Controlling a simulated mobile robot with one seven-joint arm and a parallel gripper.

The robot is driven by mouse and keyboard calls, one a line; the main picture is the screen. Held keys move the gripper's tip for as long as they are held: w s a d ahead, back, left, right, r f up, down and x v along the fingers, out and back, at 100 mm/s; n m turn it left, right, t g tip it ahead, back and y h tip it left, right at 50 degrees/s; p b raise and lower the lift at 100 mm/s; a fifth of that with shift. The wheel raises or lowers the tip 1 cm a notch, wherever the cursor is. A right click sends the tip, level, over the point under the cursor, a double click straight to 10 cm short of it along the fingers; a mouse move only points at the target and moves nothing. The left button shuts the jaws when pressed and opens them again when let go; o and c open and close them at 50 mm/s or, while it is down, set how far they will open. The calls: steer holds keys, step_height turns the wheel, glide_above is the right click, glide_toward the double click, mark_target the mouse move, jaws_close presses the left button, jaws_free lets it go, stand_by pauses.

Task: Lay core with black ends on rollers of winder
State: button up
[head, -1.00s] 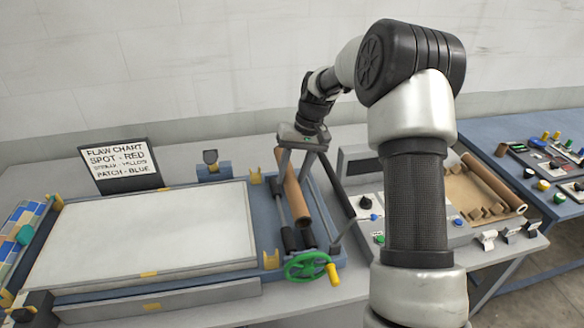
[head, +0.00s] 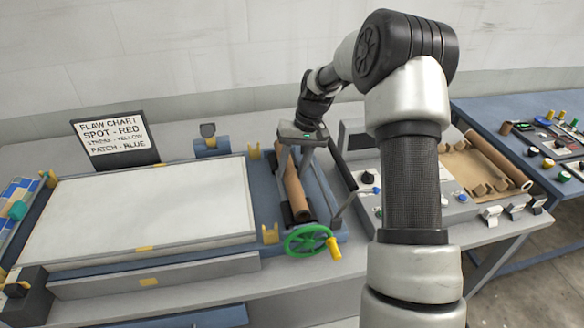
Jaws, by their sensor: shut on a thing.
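The brown core (head: 294,188) shows in the head view, lying lengthwise over the winder. Its near black end (head: 304,215) shows; its far end is hidden behind my gripper. My gripper (head: 293,167) is shut on the core toward its far part, from above. The winder (head: 329,212) has a blue frame, dark rollers (head: 286,213) and a green handwheel (head: 306,240) with a yellow knob. The core is at or just above the rollers; I cannot tell whether it touches them.
A white sheet bed (head: 140,210) with yellow brackets lies left of the winder, with a flaw chart sign (head: 115,145) behind it. A control box (head: 365,190) and an open cardboard-coloured tray with another brown core (head: 497,160) stand to the right.

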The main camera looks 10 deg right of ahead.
steer(key=shift+f+b, duration=0.35)
steer(key=shift+f, duration=0.2)
stand_by(0.4)
steer(key=o, duration=1.2)
steer(key=shift+r, duration=0.15)
steer(key=v, duration=1.7)
steer(key=shift+d+r, duration=0.1)
